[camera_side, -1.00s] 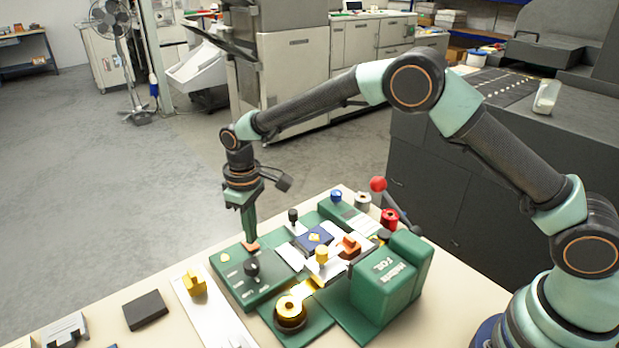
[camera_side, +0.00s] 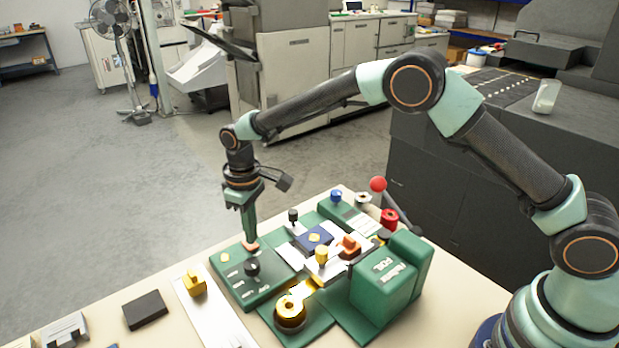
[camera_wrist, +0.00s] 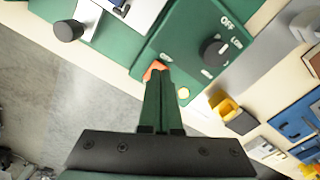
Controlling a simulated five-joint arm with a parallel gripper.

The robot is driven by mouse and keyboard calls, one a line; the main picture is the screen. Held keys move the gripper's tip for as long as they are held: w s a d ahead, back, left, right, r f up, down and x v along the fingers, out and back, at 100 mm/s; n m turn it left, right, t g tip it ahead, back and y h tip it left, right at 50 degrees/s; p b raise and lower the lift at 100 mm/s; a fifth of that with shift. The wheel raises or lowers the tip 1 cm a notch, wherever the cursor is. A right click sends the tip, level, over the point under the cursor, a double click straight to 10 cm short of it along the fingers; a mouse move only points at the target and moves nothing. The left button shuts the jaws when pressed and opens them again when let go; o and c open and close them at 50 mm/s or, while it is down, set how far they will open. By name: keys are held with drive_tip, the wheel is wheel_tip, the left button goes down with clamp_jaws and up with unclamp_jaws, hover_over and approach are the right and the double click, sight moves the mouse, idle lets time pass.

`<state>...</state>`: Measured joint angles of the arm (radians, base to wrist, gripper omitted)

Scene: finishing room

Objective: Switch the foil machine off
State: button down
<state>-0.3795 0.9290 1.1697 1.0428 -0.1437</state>
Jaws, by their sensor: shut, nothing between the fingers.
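The green foil machine (camera_side: 382,283), lettered FOIL, stands on the bench. Its flat green control panel (camera_side: 262,291) carries a black knob (camera_side: 252,267). In the wrist view the knob (camera_wrist: 213,50) has OFF and LOW printed beside it; its exact setting is hard to tell. My gripper (camera_side: 249,238) points down, shut and empty, over the panel's far edge beside the knob. A small orange piece (camera_wrist: 155,70) shows right at the fingertips, partly hidden by them; I cannot tell whether they touch it.
A gold foil roll (camera_side: 290,312) and a red-knobbed lever (camera_side: 378,184) are on the machine. A yellow block (camera_side: 194,282) and a dark block (camera_side: 145,310) lie to the left on the bench. Open floor lies beyond the bench's far edge.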

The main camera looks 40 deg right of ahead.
sight(253, 247)
drive_tip(key=shift+f, duration=0.95)
idle(0.6)
drive_tip(key=shift+r, duration=3.55)
